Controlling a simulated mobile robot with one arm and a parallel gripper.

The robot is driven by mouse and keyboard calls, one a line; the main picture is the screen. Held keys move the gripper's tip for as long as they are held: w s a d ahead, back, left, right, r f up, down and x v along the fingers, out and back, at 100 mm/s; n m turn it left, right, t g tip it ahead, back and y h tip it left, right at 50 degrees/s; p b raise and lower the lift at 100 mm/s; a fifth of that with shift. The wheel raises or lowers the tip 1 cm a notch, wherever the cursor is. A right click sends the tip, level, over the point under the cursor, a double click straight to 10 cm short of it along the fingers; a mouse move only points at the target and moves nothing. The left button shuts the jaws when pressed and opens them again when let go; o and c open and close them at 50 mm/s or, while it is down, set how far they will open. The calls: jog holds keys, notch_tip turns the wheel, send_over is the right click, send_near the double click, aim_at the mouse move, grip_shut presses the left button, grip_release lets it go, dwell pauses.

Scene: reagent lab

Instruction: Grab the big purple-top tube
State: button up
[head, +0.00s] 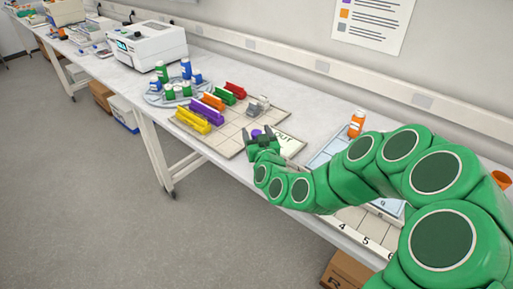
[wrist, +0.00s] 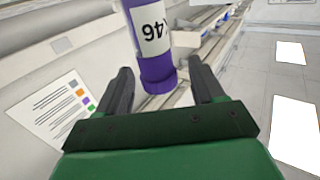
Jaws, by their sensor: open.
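The purple-top tube (wrist: 157,75) shows large in the wrist view, with a white label reading "46" and purple parts above and below it. It appears between the two fingers of my gripper (wrist: 160,82), which are apart, with a visible gap on each side of the tube. In the head view my gripper (head: 263,142) is low over the bench by the "OUT" card, and a small purple top (head: 256,133) shows between its fingers. The lower part of the tube is hidden there by my gripper.
A grey block (head: 258,105) sits behind. An orange bottle (head: 356,123) stands right. A white machine (head: 148,46) is farther left.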

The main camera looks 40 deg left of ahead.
jog(key=shift+x, duration=0.95)
jog(key=shift+c, duration=0.3)
grip_shut()
